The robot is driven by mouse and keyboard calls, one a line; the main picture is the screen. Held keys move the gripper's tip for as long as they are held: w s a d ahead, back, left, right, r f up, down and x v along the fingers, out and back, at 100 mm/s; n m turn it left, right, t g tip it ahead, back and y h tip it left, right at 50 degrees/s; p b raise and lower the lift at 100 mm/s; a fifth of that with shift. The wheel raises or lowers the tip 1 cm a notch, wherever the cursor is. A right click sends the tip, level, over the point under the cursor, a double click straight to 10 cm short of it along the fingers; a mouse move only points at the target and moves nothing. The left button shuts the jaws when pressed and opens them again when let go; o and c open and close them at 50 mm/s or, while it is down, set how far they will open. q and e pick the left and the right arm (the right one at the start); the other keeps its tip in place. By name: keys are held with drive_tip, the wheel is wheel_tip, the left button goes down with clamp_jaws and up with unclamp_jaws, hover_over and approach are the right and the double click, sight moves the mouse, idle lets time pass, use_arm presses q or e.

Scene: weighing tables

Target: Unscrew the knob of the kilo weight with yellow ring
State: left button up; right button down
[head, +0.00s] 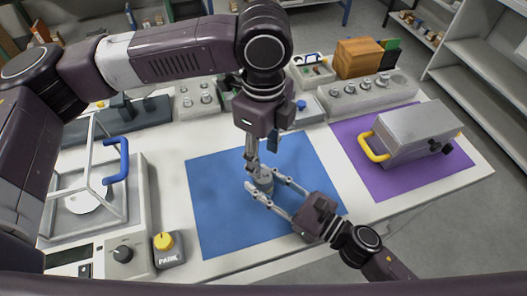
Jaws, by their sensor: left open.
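The kilo weight (264,184) is a small grey metal cylinder standing on the blue mat (215,200). Its knob and any yellow ring are hidden or too small to make out. My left gripper (252,168) points down from above, open, with its fingertips at the top of the weight. My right gripper (265,181) reaches in low from the lower right. Its two fingers lie on either side of the weight's body and appear closed on it.
A glass-sided balance (140,215) with a blue handle stands at left, beside a yellow-knobbed PARK control (168,248). A grey case (415,130) with a yellow handle sits on the purple mat (375,180). Weight racks (370,97) line the back. The blue mat is otherwise clear.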

sight(264, 177)
use_arm(q)
drive_tip(key=m, duration=1.1)
drive_tip(key=shift+m, duration=0.4)
drive_tip(key=m, duration=0.9)
drive_tip(key=shift+m, duration=0.3)
drive_tip(key=shift+f, duration=4.05)
